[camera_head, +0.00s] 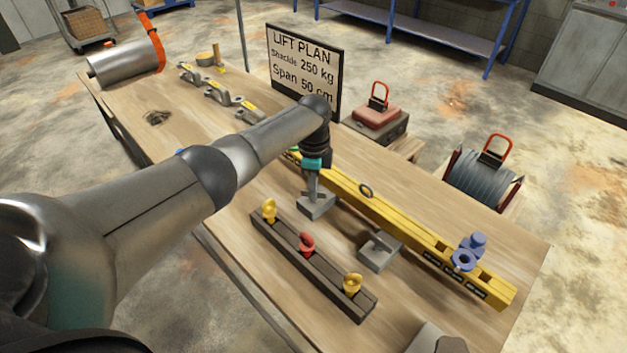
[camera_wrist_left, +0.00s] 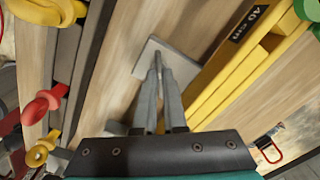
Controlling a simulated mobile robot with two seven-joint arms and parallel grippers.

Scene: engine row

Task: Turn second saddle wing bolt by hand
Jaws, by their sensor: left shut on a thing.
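My left gripper (camera_head: 312,190) points down at a grey saddle (camera_head: 318,208) beside the yellow beam. In the left wrist view the fingers of my left gripper (camera_wrist_left: 160,72) are close together over the grey saddle plate (camera_wrist_left: 150,60). They close on a thin upright part, which I take to be the wing bolt; the fingers mostly hide it. A second grey saddle (camera_head: 378,252) stands farther right along the beam. My right gripper is not in view.
The yellow beam (camera_head: 405,228) carries a blue shackle (camera_head: 464,260) near its right end. A dark rack (camera_head: 325,275) with yellow and red eye bolts lies in front of the saddles. The sign (camera_head: 303,70) stands behind. A grey piece (camera_head: 428,336) shows at the bottom edge.

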